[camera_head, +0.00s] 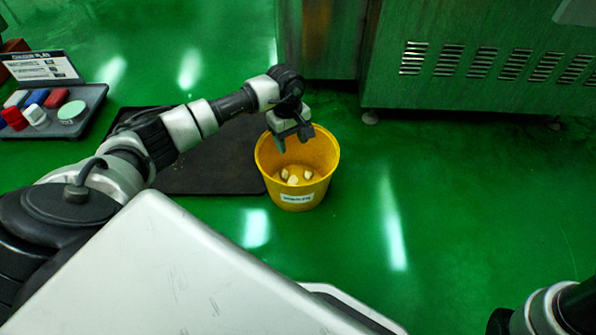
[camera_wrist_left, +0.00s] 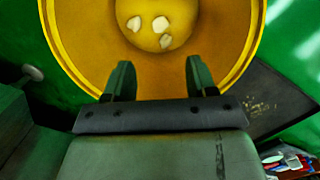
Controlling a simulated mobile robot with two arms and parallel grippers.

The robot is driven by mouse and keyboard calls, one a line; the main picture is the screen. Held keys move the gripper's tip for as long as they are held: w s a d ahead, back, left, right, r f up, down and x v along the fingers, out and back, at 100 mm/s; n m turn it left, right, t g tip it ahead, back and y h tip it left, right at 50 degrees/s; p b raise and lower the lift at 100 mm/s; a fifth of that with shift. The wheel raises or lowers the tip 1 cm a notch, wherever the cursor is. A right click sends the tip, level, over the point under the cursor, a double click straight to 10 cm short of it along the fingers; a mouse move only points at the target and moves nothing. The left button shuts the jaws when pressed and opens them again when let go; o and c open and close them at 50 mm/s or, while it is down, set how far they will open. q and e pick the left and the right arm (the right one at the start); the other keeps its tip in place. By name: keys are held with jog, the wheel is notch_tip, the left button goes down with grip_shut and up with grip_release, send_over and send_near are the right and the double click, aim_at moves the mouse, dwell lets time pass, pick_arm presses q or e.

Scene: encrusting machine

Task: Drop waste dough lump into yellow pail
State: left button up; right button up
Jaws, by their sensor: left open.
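The yellow pail (camera_head: 297,170) stands on the green floor in the head view, with a small label on its front. Three pale dough lumps (camera_head: 293,180) lie on its bottom; they also show in the left wrist view (camera_wrist_left: 161,25). My left gripper (camera_head: 293,140) is over the back of the pail's mouth, pointing down. In the left wrist view its two fingers (camera_wrist_left: 159,80) are apart with nothing between them, and the pail (camera_wrist_left: 85,60) opens beneath them. My right gripper is not seen; only part of my right arm shows at the lower right.
A dark mat (camera_head: 215,165) lies left of the pail. A grey tray (camera_head: 90,105) with coloured items and a sign (camera_head: 42,67) is at the far left. A metal machine (camera_head: 480,85) with vents stands behind. The floor right of the pail is clear.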

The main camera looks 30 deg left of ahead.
pick_arm(q)
notch_tip(320, 180, up, 11)
jog(key=a+p, duration=0.1)
jog(key=p, duration=0.6)
jog(key=shift+w, duration=0.25)
jog(key=shift+f, duration=0.15)
